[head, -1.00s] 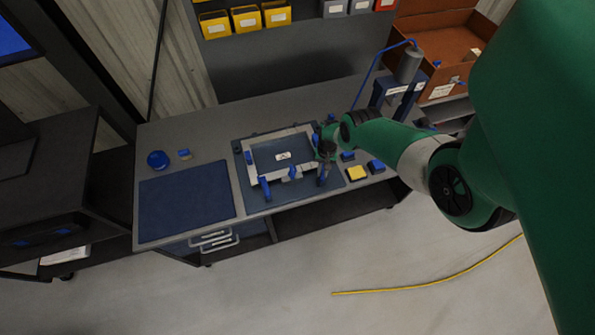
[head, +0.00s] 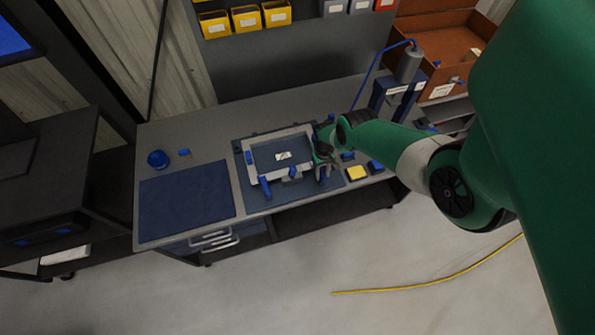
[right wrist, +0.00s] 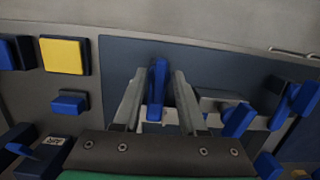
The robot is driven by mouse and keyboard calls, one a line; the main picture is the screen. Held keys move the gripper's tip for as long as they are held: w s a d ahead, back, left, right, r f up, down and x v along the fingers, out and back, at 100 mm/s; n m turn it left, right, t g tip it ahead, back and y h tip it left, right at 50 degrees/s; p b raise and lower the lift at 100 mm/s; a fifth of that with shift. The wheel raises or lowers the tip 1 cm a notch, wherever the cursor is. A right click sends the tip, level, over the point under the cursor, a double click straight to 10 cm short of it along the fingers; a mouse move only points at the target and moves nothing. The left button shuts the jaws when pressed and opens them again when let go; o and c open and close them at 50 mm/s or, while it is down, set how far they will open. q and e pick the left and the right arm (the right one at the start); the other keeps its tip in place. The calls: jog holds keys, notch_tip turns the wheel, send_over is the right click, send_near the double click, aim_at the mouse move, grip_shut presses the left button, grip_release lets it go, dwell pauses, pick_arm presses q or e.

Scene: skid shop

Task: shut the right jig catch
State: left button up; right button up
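The jig (head: 248,160) is a pale grey frame around a dark blue panel with a small white label, on a blue mat on the bench. Blue catch handles stand along its front. The right catch's blue handle (right wrist: 158,82) stands up between the two grey fingers of my right gripper (right wrist: 157,95). The fingers are apart, one on each side of the handle; contact is not clear. In the head view my right gripper (head: 322,165) is at the jig's front right corner and partly covers this catch. My left gripper is not in view.
More blue handles, the middle one (right wrist: 238,120) and the far one (right wrist: 297,100), lie to the right in the wrist view. An empty blue mat (head: 186,203) lies left.

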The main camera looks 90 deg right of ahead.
aim_at(322, 173)
jog(key=shift+o, duration=0.4)
jog(key=shift+d, duration=0.1)
jog(key=shift+r, duration=0.1)
notch_tip(322, 173, up, 8)
jog(key=p, duration=0.8)
